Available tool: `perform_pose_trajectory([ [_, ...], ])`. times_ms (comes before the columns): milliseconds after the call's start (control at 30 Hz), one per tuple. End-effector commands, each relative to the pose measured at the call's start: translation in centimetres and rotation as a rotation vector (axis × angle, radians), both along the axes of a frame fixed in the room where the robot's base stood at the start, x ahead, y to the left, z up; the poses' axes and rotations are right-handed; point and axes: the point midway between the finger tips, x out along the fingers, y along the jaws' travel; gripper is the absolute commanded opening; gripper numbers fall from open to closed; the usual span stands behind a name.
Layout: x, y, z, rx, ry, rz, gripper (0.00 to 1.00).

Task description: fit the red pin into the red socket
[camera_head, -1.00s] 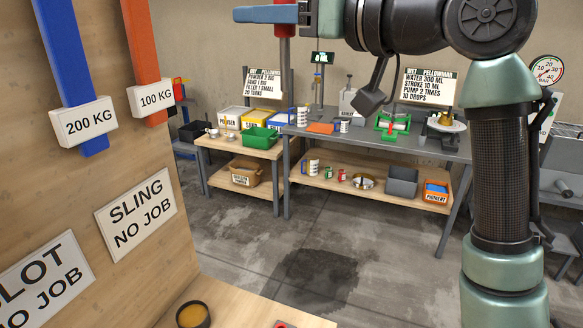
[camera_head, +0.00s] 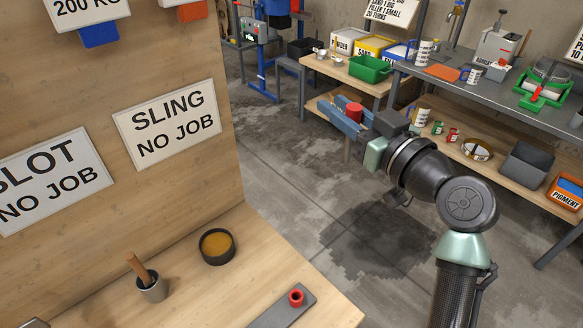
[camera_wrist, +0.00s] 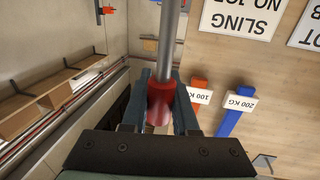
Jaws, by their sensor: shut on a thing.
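The red pin (camera_wrist: 160,103) is between the two fingers of my gripper (camera_wrist: 160,108) in the wrist view. A grey rod (camera_wrist: 171,45) runs from its red part to the top of that view. In the head view my gripper (camera_head: 346,118) is shut on the pin's red part (camera_head: 354,112), in the air beyond the bench's right edge. The red socket (camera_head: 296,297) is a small red ring with a dark opening. It is on a grey plate (camera_head: 276,314) on the wooden bench, lower and left of my gripper and well apart from the pin.
A dark round bowl (camera_head: 217,250) with yellowish contents and a grey cup (camera_head: 152,288) with a wooden handle stand on the bench. A wooden panel with signs (camera_head: 168,123) rises at the left. A worktable with a green bin (camera_head: 370,68) stands behind.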

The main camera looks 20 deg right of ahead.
Motion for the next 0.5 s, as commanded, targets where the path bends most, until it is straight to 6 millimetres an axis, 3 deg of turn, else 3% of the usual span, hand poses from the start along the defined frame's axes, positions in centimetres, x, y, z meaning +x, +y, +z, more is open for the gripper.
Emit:
perform_pose_trajectory([
  [33, 0.0, 1.2, -3.6, 0.011, 0.007, -0.007, 0.0],
  [300, -1.7, 6.4, -17.9, 0.011, 0.01, -0.077, 0.0],
  [500, -3.9, 9.1, -24.8, 0.008, 0.007, -0.116, 0.0],
])
